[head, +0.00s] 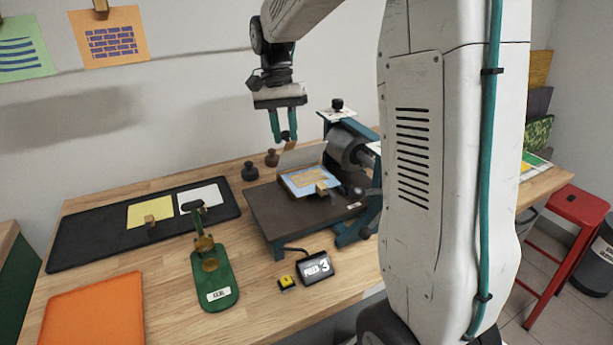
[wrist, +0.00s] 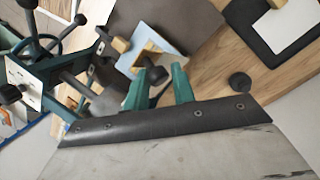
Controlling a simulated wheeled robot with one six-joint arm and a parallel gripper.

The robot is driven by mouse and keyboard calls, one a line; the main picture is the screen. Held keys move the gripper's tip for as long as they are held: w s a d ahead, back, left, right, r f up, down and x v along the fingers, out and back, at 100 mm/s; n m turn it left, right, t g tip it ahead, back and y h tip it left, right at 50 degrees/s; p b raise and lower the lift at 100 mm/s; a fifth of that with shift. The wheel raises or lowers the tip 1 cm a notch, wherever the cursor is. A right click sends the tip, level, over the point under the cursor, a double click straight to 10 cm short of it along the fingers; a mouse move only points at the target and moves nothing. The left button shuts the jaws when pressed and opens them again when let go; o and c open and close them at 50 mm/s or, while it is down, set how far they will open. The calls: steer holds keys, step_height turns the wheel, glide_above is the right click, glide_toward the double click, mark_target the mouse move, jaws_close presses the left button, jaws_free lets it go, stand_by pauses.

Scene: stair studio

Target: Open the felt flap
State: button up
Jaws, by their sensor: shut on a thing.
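The felt flap (head: 302,155) is a pale sheet standing tilted up at the back of the press bed, above a light-blue plate with a tan picture (head: 312,178). A brown tab (head: 291,146) and a dark knob (head: 286,134) show at its upper edge. My gripper (head: 284,137) is above the flap's top edge, fingers pointing down and shut on the dark knob. The wrist view shows my gripper (wrist: 161,84) with the dark knob (wrist: 158,75) between its teal fingers. The blue plate (wrist: 148,38) lies beyond; the flap is hard to make out there.
The press with its grey roller (head: 346,146) stands right of the flap. A wooden block (head: 321,188) sits at the plate's front edge. Dark knobbed pieces (head: 250,171) stand left. A green stand (head: 214,280) and small display (head: 319,268) are in front.

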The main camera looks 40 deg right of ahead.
steer(key=shift+w+d+r, duration=0.1)
steer(key=shift+w+d, duration=0.05)
steer(key=shift+w, duration=0.7)
steer(key=shift+w+d+r, duration=0.1)
steer(key=shift+w, duration=0.75)
steer(key=shift+c, duration=0.3)
steer(key=o, duration=1.1)
steer(key=shift+o, duration=0.2)
steer(key=shift+r, duration=0.1)
steer(key=v, duration=0.8)
steer(key=shift+s, duration=0.4)
steer(key=shift+r, duration=0.2)
